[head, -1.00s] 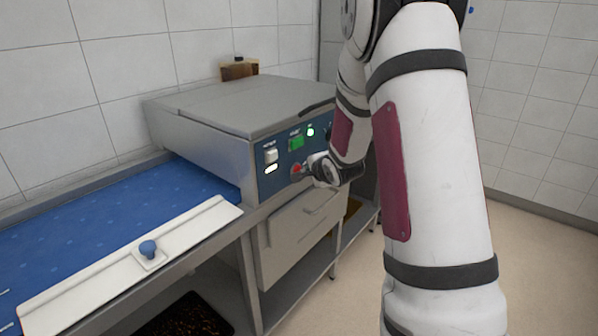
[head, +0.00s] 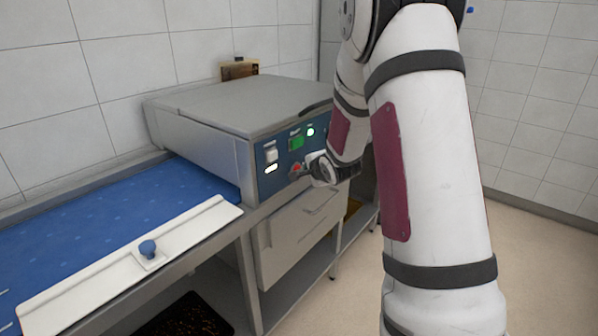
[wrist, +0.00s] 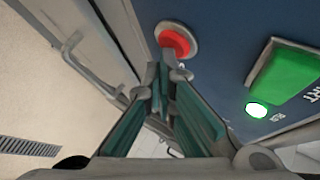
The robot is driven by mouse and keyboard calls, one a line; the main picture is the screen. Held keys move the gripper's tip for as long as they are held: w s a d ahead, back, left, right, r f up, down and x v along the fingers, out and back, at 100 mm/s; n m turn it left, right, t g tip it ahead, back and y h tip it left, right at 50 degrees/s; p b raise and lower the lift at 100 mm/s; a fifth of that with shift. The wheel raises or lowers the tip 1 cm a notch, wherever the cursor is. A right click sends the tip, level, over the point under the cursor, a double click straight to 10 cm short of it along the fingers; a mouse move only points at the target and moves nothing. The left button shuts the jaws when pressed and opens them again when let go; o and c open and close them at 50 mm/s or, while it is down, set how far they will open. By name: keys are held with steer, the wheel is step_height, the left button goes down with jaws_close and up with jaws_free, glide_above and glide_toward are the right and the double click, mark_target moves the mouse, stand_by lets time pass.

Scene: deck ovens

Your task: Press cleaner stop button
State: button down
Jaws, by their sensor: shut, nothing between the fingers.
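The cleaner's control panel (head: 269,181) is blue and sits on the front of the steel machine (head: 225,105). The red stop button (wrist: 176,42) is round with a pale ring around it; it also shows in the head view (head: 296,168). The green start button (wrist: 285,80) is to its right in the wrist view, and it also shows in the head view (head: 296,142). My gripper (wrist: 163,78) is shut and empty, its fingertips just below the red button in the wrist view. I cannot tell whether they touch it. In the head view my gripper (head: 306,168) is at the panel.
A blue conveyor belt (head: 110,215) runs left from the machine, with a white rail (head: 190,232) and blue knob (head: 148,248) along its front. A drawer (head: 300,235) with a handle is below the panel. Floor is clear at right.

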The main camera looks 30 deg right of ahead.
steer(key=shift+w+a, duration=0.1)
steer(key=shift+w, duration=0.1)
stand_by(0.3)
steer(key=shift+s, duration=0.15)
steer(key=shift+s+d+p, duration=0.3)
steer(key=shift+s+p, duration=0.15)
steer(key=shift+s, duration=0.3)
steer(key=shift+s+d+p, duration=0.3)
steer(key=shift+s+p, duration=0.1)
steer(key=shift+s, duration=0.4)
steer(key=shift+s+d+p, duration=0.25)
steer(key=shift+s+p, duration=0.2)
steer(key=shift+s, duration=0.3)
steer(key=shift+s+d+p, duration=0.3)
steer(key=shift+s+p, duration=0.1)
steer(key=shift+s, duration=0.4)
